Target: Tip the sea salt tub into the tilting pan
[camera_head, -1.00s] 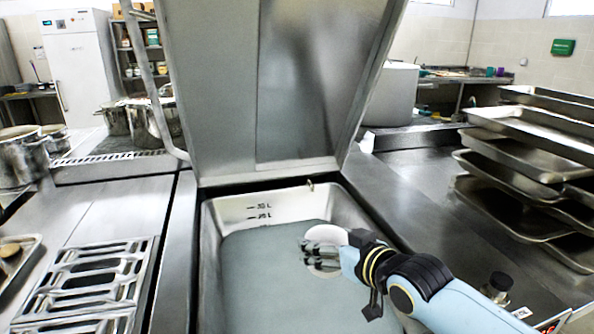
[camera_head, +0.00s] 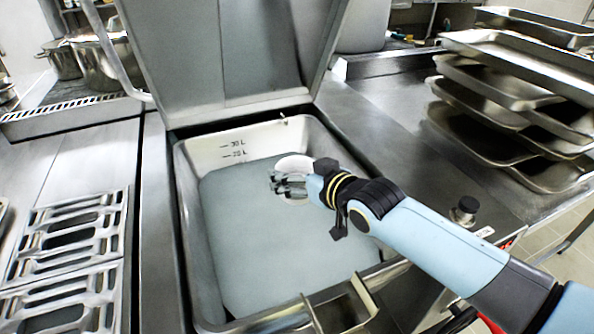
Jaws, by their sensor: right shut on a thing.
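The tilting pan (camera_head: 183,190) is a deep steel vessel with litre marks on its back wall and grey-blue liquid or a flat grey-blue floor inside. My right gripper (camera_head: 284,185) reaches in from the right over the pan. It is shut on a white rounded thing, seemingly the sea salt tub (camera_head: 294,162), which is partly hidden by the fingers. The tub looks tipped over above the pan, but its opening and any falling salt cannot be made out. My left gripper is not in view.
The pan's raised lid (camera_head: 230,50) stands open behind it. A stack of steel trays (camera_head: 500,85) stands at the right. A burner grate (camera_head: 65,240) lies at the left, with pots (camera_head: 105,65) behind.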

